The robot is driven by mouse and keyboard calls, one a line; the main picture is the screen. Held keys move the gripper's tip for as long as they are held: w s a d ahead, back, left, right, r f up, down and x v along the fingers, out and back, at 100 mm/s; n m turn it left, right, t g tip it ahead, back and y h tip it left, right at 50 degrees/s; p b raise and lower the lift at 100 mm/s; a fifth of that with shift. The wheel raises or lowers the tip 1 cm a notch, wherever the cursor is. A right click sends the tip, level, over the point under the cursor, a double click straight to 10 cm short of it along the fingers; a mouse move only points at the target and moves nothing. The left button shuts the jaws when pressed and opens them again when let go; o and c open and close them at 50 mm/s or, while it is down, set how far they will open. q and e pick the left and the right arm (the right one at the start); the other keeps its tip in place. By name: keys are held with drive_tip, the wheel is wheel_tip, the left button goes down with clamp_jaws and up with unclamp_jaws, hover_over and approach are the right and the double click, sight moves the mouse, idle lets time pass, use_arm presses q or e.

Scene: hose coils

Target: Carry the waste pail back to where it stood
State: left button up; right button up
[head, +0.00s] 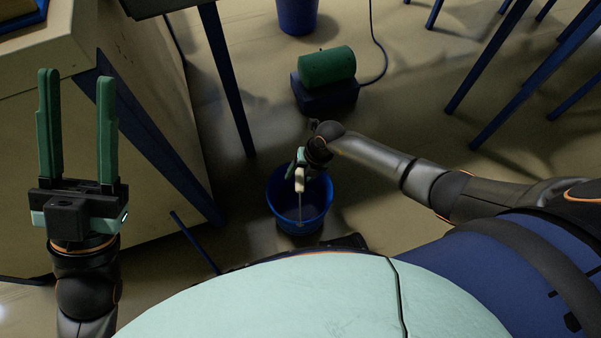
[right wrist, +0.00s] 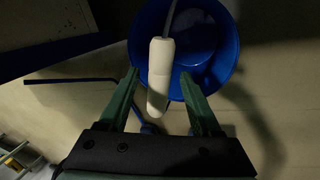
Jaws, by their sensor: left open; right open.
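A blue pail (head: 283,215) stands on the floor in front of my base, with its wire handle raised and a white grip (head: 299,180) on it. In the right wrist view the pail (right wrist: 232,45) lies beyond my fingers and the white grip (right wrist: 158,70) shows between them. My right gripper (head: 298,170) is open, pointing down over the pail, with its fingers on either side of the grip; I cannot tell whether they touch it. My left gripper (head: 77,78) is open and empty, raised at the left, well away from the pail.
A second blue bin (head: 297,14) stands at the far top. A green cylinder (head: 327,67) on a dark blue base (head: 326,99) with a cable sits behind the pail. A bench (head: 150,110) with blue legs is on the left. Blue table legs (head: 490,80) stand at right. Floor between is clear.

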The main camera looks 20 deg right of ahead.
use_arm(q)
drive_tip(key=shift+r+m+p, duration=0.5)
drive_tip(key=shift+r+p, duration=2.5)
drive_tip(key=shift+r, duration=0.05)
use_arm(e)
drive_tip(key=shift+v, duration=2.85)
drive_tip(key=shift+a, duration=0.1)
use_arm(q)
drive_tip(key=w+a+f+n+y+p, duration=0.1)
drive_tip(key=w+f+n+y+p, duration=0.1)
drive_tip(key=w+f+n+y, duration=0.2)
drive_tip(key=shift+w+a+f+g+y, duration=0.15)
drive_tip(key=shift+w+f+g+y, duration=0.15)
drive_tip(key=shift+f+y, duration=0.4)
use_arm(e)
drive_tip(key=shift+v, duration=1.25)
